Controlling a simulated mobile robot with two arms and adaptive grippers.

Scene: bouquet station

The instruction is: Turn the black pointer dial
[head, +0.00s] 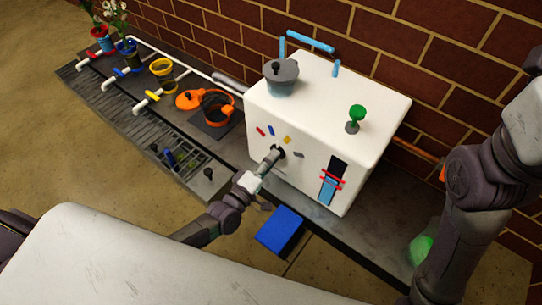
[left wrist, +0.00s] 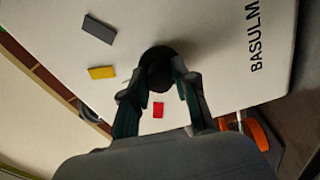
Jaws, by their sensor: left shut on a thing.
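The black pointer dial (head: 281,151) is on the front face of the white box (head: 340,122), ringed by small red, blue, yellow and grey marks. My left gripper (head: 273,157) reaches the dial from the front and covers part of it. In the left wrist view the dial (left wrist: 157,66) sits between the fingertips of my left gripper (left wrist: 158,82), which is shut on it. The red mark (left wrist: 158,110), yellow mark (left wrist: 102,72) and grey mark (left wrist: 99,29) show around it. The dial's pointer direction is unclear. My right arm shows at the right, but its gripper does not.
A grey pot (head: 281,78) and a green knob (head: 357,112) are on top of the box. A slot with a blue and red slider (head: 329,183) is right of the dial. A blue block (head: 280,230) lies below. Orange pots (head: 217,107) and valved pipes stand left.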

